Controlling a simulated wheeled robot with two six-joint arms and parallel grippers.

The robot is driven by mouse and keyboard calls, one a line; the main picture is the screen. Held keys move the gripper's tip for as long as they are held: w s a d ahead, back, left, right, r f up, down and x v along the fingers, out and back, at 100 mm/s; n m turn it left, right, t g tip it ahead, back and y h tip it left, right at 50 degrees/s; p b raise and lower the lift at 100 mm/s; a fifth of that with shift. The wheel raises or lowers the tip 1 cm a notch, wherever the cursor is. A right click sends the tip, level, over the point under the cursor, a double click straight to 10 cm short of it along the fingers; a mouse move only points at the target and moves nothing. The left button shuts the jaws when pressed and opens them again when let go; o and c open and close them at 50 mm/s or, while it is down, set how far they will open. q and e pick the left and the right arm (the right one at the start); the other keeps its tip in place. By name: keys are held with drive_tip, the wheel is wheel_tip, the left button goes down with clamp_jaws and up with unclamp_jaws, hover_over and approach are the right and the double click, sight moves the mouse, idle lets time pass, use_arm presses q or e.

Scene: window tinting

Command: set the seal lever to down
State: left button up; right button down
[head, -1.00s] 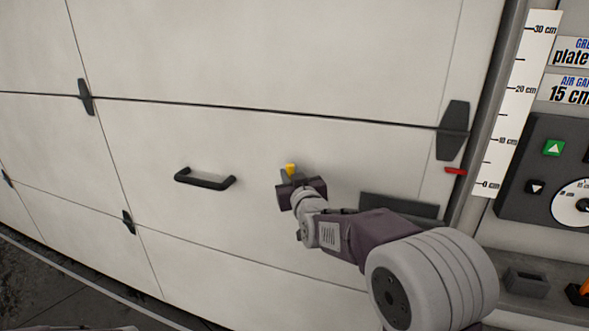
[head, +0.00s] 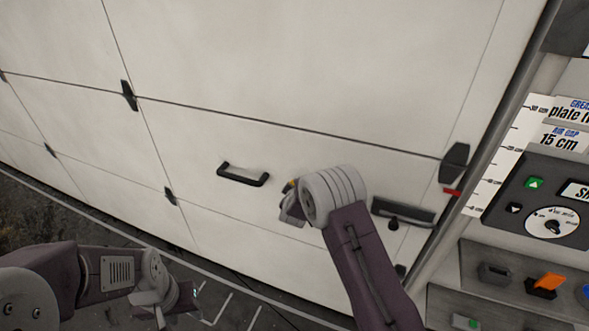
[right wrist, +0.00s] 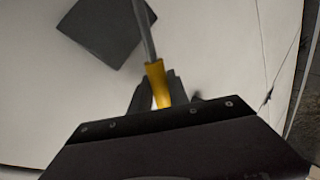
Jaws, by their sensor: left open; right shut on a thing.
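A lever with a yellow grip (right wrist: 157,82) and a grey shaft (right wrist: 144,32) shows in the right wrist view. My right gripper (right wrist: 163,100) is shut on the yellow grip. In the head view my right gripper (head: 290,204) is at the pale door, right of the black handle, mostly hidden behind my wrist. My left gripper (head: 182,303) is open and empty at the lower left, apart from the door.
The pale panelled door (head: 300,90) has a black pull handle (head: 243,174) and a dark latch plate (head: 418,211). Open floor shows lower left.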

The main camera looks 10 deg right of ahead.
drive_tip(key=p, duration=0.1)
drive_tip(key=n+p, duration=0.1)
drive_tip(key=p, duration=0.1)
drive_tip(key=shift+w+a+f+g+h, duration=0.2)
drive_tip(key=shift+a+f+g+h, duration=0.1)
drive_tip(key=shift+a+f+g, duration=0.1)
use_arm(q)
wheel_tip(320, 180, up, 6)
drive_tip(key=p, duration=0.1)
drive_tip(key=shift+a+r+p, duration=0.15)
drive_tip(key=shift+a+p, duration=0.05)
drive_tip(key=shift+p, duration=0.2)
use_arm(e)
drive_tip(key=shift+f+n, duration=0.3)
drive_tip(key=shift+f, duration=0.3)
drive_tip(key=shift+h, duration=0.3)
drive_tip(key=c, duration=1.3)
unclamp_jaws()
drive_tip(key=shift+f, duration=0.1)
use_arm(q)
drive_tip(key=shift+w, duration=0.1)
use_arm(e)
drive_tip(key=shift+o, duration=0.2)
drive_tip(key=shift+w, duration=0.15)
drive_tip(key=shift+a, duration=0.1)
use_arm(q)
drive_tip(key=shift+f+b, duration=0.4)
drive_tip(key=shift+f, duration=0.05)
use_arm(e)
drive_tip(key=v, duration=0.9)
